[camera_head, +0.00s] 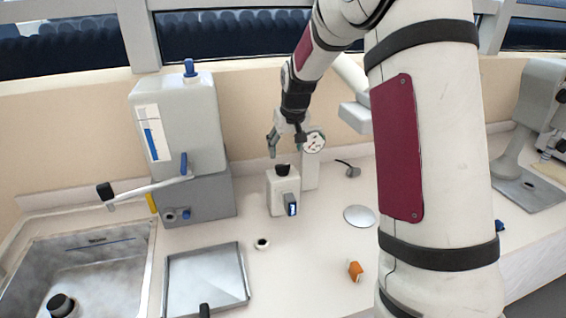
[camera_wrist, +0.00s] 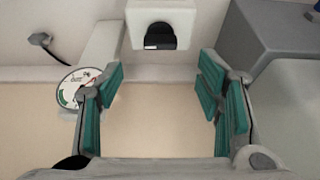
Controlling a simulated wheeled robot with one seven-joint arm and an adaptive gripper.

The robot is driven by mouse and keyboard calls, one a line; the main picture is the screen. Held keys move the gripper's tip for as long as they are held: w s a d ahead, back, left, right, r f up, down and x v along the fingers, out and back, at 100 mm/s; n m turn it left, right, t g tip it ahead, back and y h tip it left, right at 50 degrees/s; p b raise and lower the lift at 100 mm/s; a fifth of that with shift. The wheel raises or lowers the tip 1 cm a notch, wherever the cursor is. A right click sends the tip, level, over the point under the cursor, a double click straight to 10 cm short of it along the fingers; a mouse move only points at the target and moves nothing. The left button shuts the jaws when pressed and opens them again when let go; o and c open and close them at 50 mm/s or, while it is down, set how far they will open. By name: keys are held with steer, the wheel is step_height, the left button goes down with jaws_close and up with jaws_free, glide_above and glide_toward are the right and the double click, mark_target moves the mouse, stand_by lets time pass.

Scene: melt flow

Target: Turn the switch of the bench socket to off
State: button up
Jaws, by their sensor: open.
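A small white box (camera_head: 283,195) stands on the bench, with a black knob (camera_head: 283,170) on its upper side and a blue part (camera_head: 292,205) on its front. I take it for the bench socket and the knob for its switch, but no marking is readable. In the wrist view the box (camera_wrist: 160,14) is at the top middle, with the black knob (camera_wrist: 160,38) facing the jaws. My gripper (camera_head: 286,143) is above and behind the box. In the wrist view my gripper (camera_wrist: 160,95) is open and empty, its green pads apart. The knob's setting cannot be told.
A round gauge (camera_head: 314,142) on a white post stands close right of my gripper. A grey-based machine (camera_head: 205,198) stands left. A metal tray (camera_head: 205,275), a sink (camera_head: 80,270), a pale disc (camera_head: 359,216) and an orange block (camera_head: 355,270) are around. A black cable end (camera_head: 348,168) lies right.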

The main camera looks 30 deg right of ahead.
mark_target(283, 165)
steer(key=x, duration=0.8)
steer(key=shift+f+p, duration=0.15)
steer(key=shift+p, duration=0.15)
steer(key=c, duration=1.2)
